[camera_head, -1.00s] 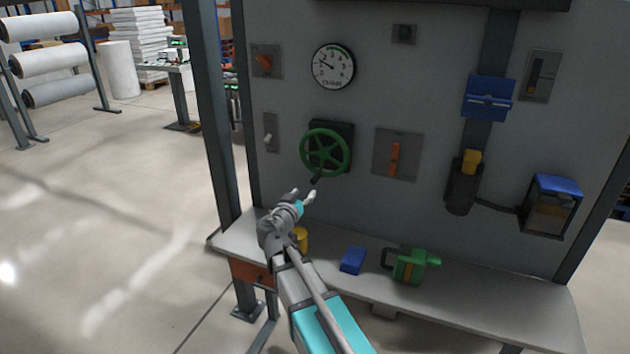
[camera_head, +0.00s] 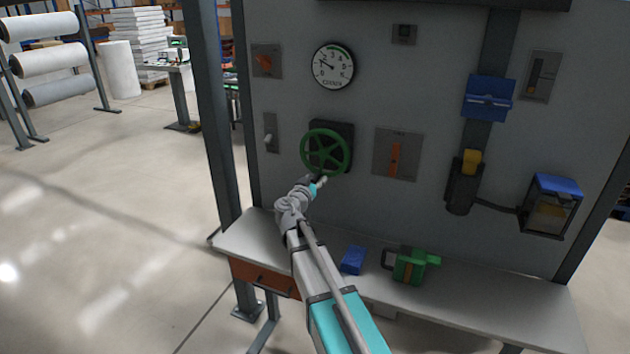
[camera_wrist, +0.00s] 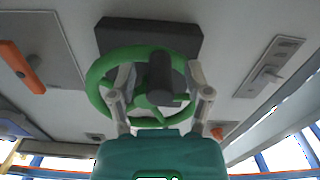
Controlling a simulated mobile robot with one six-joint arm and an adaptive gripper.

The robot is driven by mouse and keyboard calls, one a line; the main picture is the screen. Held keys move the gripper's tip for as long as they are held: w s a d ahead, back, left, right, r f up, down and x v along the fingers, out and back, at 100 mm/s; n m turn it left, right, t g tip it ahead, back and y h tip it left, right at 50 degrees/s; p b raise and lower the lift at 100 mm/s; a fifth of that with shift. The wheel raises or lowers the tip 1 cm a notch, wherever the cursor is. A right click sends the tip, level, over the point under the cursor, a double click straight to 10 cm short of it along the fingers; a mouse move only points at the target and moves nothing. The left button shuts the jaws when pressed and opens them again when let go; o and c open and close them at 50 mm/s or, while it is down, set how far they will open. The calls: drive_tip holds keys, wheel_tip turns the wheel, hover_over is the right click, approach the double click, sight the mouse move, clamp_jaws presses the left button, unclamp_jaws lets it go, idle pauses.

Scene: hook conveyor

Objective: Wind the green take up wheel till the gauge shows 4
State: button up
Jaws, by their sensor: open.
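The green take-up wheel (camera_head: 326,152) is mounted on the grey panel. Its dark handle knob (camera_wrist: 160,76) sticks out from the rim. My gripper (camera_head: 319,181) is at the wheel's lower edge. In the wrist view my open gripper (camera_wrist: 160,88) has one finger on each side of the knob. Whether either finger touches the knob cannot be told. The round white gauge (camera_head: 333,66) is above the wheel. Its needle points to the upper left, well short of the 4; the exact reading is too small to tell.
An orange lever (camera_head: 395,160) is right of the wheel and a small toggle switch (camera_head: 269,136) is left of it. A dark steel post (camera_head: 212,120) stands left of the panel.

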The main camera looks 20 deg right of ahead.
clamp_jaws()
drive_tip(key=shift+a, duration=0.15)
idle(0.4)
